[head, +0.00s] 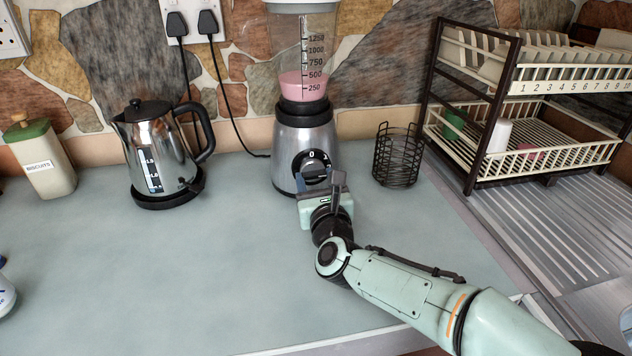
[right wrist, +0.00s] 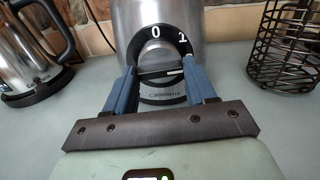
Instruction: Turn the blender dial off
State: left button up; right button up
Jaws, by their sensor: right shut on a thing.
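The blender (head: 303,140) stands against the wall, with a silver base and a clear jug (head: 303,55) holding some pink liquid. Its black round dial (head: 315,165) faces me and carries a white 0 and 1, which also show in the right wrist view (right wrist: 157,48). My right gripper (head: 320,182) is at the dial. In the right wrist view its blue fingers (right wrist: 160,72) are shut on the dial's grip bar, one on each side. A white mark shows toward the bar's right end. I cannot tell exactly which number it points to. My left gripper is not in view.
A kettle (head: 148,150) and a biscuit tin (head: 43,160) stand to the left. A black wire basket (head: 398,158) stands close to the blender's right, beside a dish rack (head: 465,160).

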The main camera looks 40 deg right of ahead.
jog(key=shift+n, duration=1.1)
jog(key=shift+n+b, duration=0.4)
jog(key=shift+n, duration=3.1)
jog(key=n+p, duration=0.1)
jog(key=n, duration=0.1)
jog(key=shift+n, duration=0.4)
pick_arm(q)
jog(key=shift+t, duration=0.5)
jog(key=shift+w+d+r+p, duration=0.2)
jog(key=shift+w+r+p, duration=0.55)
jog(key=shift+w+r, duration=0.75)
pick_arm(e)
jog(key=shift+n, duration=2.7)
